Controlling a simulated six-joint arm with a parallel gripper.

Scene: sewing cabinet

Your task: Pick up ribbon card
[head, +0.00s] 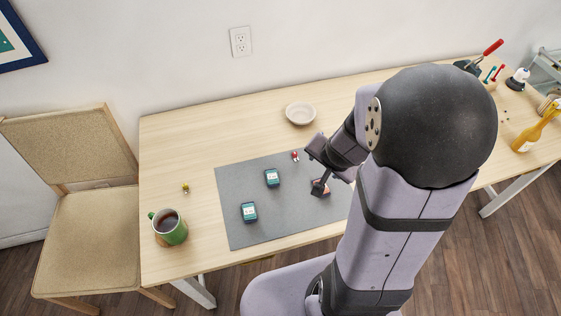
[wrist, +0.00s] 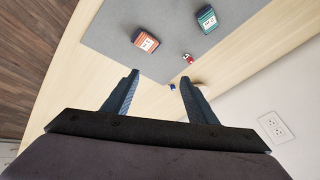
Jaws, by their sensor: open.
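Three small labelled blocks or cards lie on the grey mat (head: 234,236); I cannot tell which is the ribbon card. Two are teal, one near the mat's middle (head: 272,178) and one nearer its front left (head: 249,212). The third, orange-red (head: 321,187), is partly hidden by my gripper in the head view. In the wrist view it lies ahead of the fingers (wrist: 146,41), with a teal one (wrist: 207,19) to its right. My gripper (head: 316,170) is open with nothing between its fingers; its fingertips (wrist: 160,77) are apart from the orange-red card.
A small red item (head: 295,156) lies at the mat's back edge. A small blue item (wrist: 172,86) shows near a fingertip. A bowl (head: 300,113) stands behind, a green mug (head: 168,228) and small yellow item (head: 185,188) at left. The table's back left is clear.

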